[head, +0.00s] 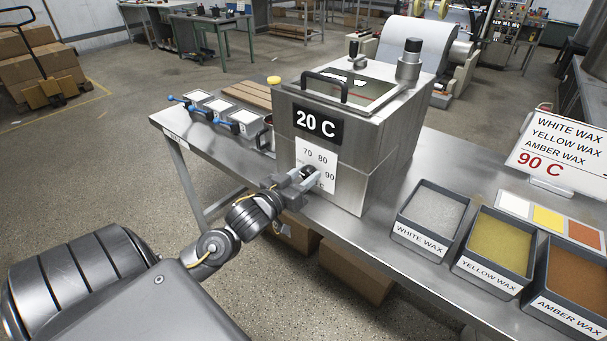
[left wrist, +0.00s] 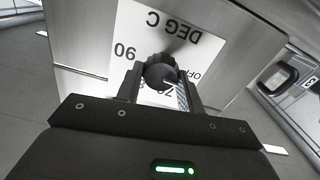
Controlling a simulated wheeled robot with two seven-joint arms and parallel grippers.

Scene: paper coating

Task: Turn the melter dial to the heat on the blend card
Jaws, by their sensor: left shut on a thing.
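The melter (head: 350,130) is a steel box on the bench, and its black display (head: 318,124) reads 20 C. Below it a white dial plate (head: 308,152) shows 70, 80 and 90. The black dial (head: 309,172) is partly hidden by my left gripper (head: 305,178), which is shut on it. In the left wrist view the dial (left wrist: 160,73) sits between the two fingers (left wrist: 160,88), with the plate upside down behind it. I cannot tell surely where the dial points. The blend card (head: 556,150) lists white, yellow and amber wax and 90 C. My right gripper is not in view.
Bins of white wax (head: 433,215), yellow wax (head: 497,247) and amber wax (head: 575,285) stand along the right of the bench. Colour swatches (head: 548,218) lie behind them. Blue-handled items (head: 212,107) lie left of the melter. Boxes (head: 357,272) are under the bench.

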